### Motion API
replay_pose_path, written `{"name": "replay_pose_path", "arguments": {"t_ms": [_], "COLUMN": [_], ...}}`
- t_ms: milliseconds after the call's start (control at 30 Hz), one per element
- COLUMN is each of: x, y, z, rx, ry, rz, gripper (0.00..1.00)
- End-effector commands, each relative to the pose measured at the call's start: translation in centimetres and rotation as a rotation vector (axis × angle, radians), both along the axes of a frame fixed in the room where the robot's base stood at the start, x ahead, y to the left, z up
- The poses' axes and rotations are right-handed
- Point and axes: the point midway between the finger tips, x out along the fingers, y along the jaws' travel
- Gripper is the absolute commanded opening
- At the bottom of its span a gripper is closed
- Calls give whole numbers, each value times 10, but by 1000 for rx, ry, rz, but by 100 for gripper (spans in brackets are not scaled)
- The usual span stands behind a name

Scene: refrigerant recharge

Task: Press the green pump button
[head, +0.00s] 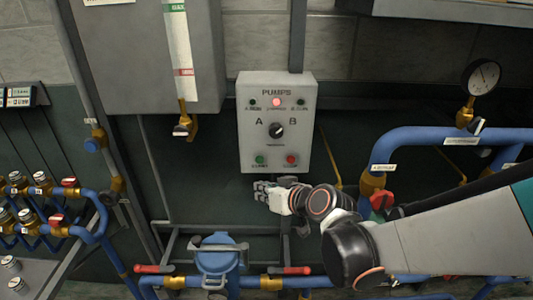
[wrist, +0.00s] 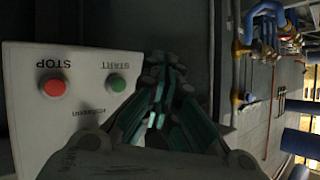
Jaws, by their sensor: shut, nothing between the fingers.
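The pump control box (head: 278,122) is a light grey panel labelled PUMPS, on the wall at the middle of the head view. Its green START button (head: 260,160) is at the lower left and its red STOP button (head: 291,160) at the lower right. In the wrist view the panel is upside down, with the green button (wrist: 117,83) right of the red button (wrist: 53,87). My gripper (head: 259,189) is shut and empty, just below the panel's lower edge under the green button. In the wrist view its fingers (wrist: 160,65) lie beside the green button, apart from it.
A selector knob (head: 277,130) sits mid-panel between A and B, below a lit red lamp (head: 276,102). Blue pipes with a red-handled valve (head: 381,201) and a pressure gauge (head: 481,77) are at the right. A blue strainer (head: 218,256) stands below.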

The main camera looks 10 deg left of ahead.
Motion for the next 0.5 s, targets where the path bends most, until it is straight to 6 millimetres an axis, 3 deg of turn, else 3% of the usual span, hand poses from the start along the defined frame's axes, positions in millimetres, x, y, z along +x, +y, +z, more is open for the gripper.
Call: {"name": "replay_pose_path", "arguments": {"t_ms": [33, 267, 500], "x": [-9, -9, 3], "y": [4, 4, 7], "z": [1, 2, 2], "rx": [-1, -1, -1], "ry": [0, 0, 0], "rz": [13, 13, 13], "gripper": [0, 0, 0]}}
